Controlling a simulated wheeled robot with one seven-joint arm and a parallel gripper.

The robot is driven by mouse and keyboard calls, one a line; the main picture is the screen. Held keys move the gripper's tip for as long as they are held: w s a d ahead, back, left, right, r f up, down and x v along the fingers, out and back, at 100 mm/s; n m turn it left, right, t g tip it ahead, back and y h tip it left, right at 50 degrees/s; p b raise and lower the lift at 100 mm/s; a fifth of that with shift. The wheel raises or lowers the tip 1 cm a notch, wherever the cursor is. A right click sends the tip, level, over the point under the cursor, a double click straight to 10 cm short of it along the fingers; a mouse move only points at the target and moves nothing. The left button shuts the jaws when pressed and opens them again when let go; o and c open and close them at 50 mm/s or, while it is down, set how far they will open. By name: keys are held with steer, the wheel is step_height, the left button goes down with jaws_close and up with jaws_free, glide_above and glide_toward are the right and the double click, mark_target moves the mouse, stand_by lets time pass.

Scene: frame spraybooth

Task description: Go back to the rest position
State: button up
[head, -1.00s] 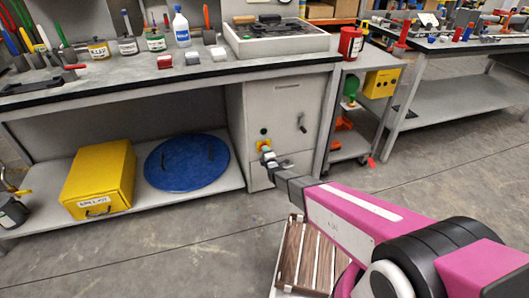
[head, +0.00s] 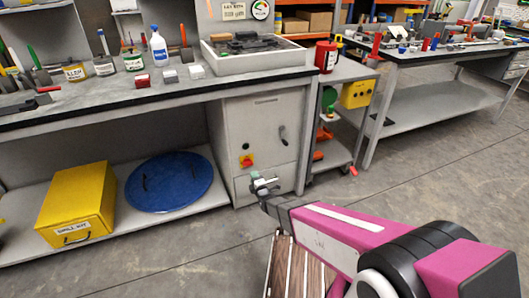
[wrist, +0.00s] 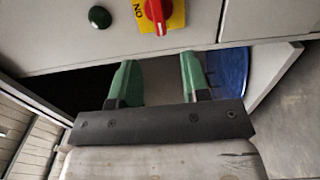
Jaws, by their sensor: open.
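My gripper (head: 261,180) is in front of the lower part of the grey cabinet under the bench, at the end of my pink arm. In the wrist view my gripper (wrist: 160,80) shows two green fingers spread apart with nothing between them. The cabinet (head: 262,130) has a red rotary switch on a yellow plate (head: 246,161), which also shows in the wrist view (wrist: 157,12). A dark green button (wrist: 99,17) sits to its left there. Whether the fingers touch the cabinet I cannot tell.
The workbench (head: 120,108) carries jars, tools and a grey tray (head: 250,59). A yellow box (head: 78,200) and blue round lid (head: 168,182) lie on its lower shelf. A wooden slatted pallet (head: 297,265) is below my arm. A trolley (head: 335,150) stands right; open floor lies beyond.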

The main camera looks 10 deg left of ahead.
steer(key=w+d+r+m+g+h, duration=0.1)
steer(key=d+r+m+g+h, duration=0.25)
steer(key=d+m, duration=0.45)
steer(key=d+r+m+g+h, duration=0.3)
steer(key=d+m+h, duration=0.1)
steer(key=d, duration=0.9)
steer(key=s+d+r+m+g+h, duration=0.1)
steer(key=s+d+r+m+g, duration=0.3)
steer(key=s+d, duration=0.4)
steer(key=s+d+r+m+g+h, duration=0.1)
steer(key=s+d+r+m+g, duration=0.3)
steer(key=s+d+r+m, duration=0.3)
steer(key=s+d+m, duration=0.1)
steer(key=d, duration=0.2)
steer(key=shift+d+m+g, duration=0.25)
steer(key=shift+m+g, duration=0.05)
steer(key=shift+g, duration=0.05)
steer(key=shift+c, duration=0.3)
